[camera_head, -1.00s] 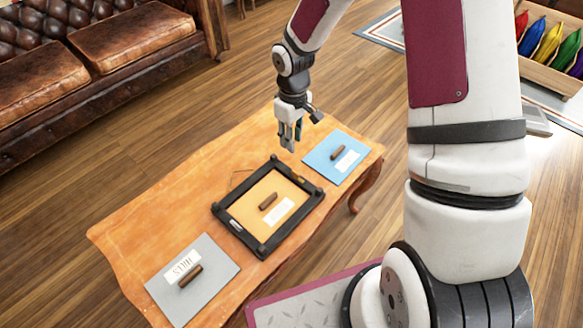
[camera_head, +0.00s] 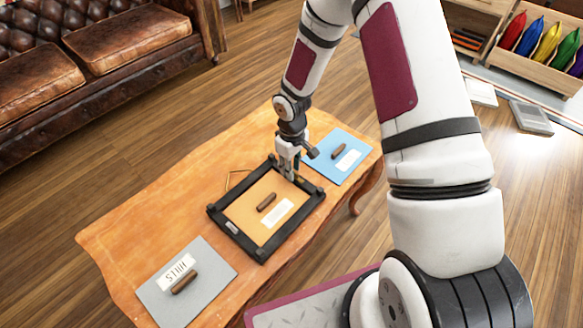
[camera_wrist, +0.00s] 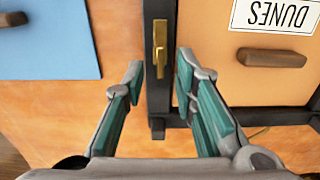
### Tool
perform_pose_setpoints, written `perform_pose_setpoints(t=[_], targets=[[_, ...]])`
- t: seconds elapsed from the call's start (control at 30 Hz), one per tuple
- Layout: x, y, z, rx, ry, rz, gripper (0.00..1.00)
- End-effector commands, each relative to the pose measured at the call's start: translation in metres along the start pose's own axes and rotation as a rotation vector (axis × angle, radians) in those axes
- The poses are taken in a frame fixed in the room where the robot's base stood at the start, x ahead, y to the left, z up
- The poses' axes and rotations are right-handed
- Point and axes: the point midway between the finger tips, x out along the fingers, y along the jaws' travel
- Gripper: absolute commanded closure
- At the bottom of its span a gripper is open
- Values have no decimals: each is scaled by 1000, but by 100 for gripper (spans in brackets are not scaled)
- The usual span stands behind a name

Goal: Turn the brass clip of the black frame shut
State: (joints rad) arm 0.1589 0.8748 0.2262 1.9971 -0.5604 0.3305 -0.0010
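The black frame (camera_head: 233,237) lies on the wooden table around an orange panel (camera_head: 240,208) with a brown handle (camera_head: 267,202) and a label reading DUNES (camera_wrist: 278,14). The brass clip (camera_wrist: 159,47) shows on the frame's bar in the wrist view, its long side along the bar. In the head view I cannot make the clip out behind my gripper. My gripper (camera_head: 289,174) is low at the frame's far right side. In the wrist view its fingers (camera_wrist: 161,75) are open and empty, one on each side of the bar, just short of the clip.
A blue panel (camera_head: 352,142) with a handle lies just right of the frame. A brown sofa (camera_head: 130,40) stands behind.

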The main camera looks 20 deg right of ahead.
Motion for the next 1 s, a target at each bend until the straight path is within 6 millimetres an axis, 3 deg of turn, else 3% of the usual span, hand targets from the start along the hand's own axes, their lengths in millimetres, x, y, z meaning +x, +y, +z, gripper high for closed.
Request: perform_pose_setpoints(t=[0.23,0.33,0.37,0.77,1.0], targets=[[0,0,0,0,0,0,74],[0,0,0,0,1,0,97],[0,0,0,0,1,0,100],[0,0,0,24,0,0,100],[0,2,0,138,1,1,100]])
